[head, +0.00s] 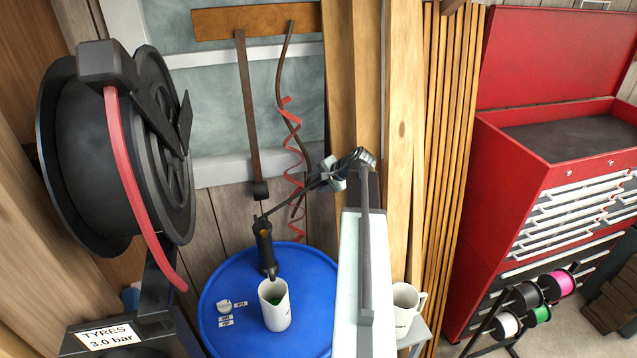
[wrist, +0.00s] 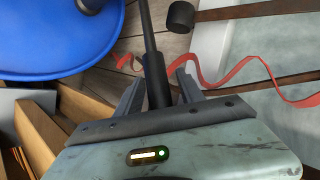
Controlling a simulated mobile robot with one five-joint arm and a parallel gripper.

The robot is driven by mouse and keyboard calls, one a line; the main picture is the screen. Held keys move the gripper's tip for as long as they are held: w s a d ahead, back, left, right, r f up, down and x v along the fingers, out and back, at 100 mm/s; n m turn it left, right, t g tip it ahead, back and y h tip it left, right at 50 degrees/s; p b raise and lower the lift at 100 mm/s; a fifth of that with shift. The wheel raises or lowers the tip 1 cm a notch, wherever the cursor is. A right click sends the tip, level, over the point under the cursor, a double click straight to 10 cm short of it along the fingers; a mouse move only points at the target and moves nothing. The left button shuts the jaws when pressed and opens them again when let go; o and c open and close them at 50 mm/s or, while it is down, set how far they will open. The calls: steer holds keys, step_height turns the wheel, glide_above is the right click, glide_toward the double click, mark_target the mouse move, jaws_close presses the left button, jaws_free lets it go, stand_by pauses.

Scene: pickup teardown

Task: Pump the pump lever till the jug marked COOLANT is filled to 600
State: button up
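A white jug (head: 274,306) stands on the blue drum (head: 222,287) in the head view. Green liquid shows inside it, but its marking and level cannot be read. The dark pump (head: 264,246) stands behind it on the drum. Its thin lever (head: 297,196) slants up to the right to my gripper (head: 335,174). In the wrist view the lever's thick dark handle (wrist: 158,80) lies between the two fingers of my gripper (wrist: 160,82). The fingers stand apart, with a gap at the right finger; I cannot tell whether the left one touches.
A white mug (head: 406,304) stands right of my arm. A hose reel (head: 110,150) stands at the left, and a red tool chest (head: 545,185) at the right. A red coiled cord (head: 293,140) and a dark strap (head: 247,110) hang behind the lever. Planks lean on the wall.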

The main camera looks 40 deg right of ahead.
steer(key=p+v, duration=0.5)
steer(key=v, duration=0.2)
steer(key=shift+s+r, duration=0.3)
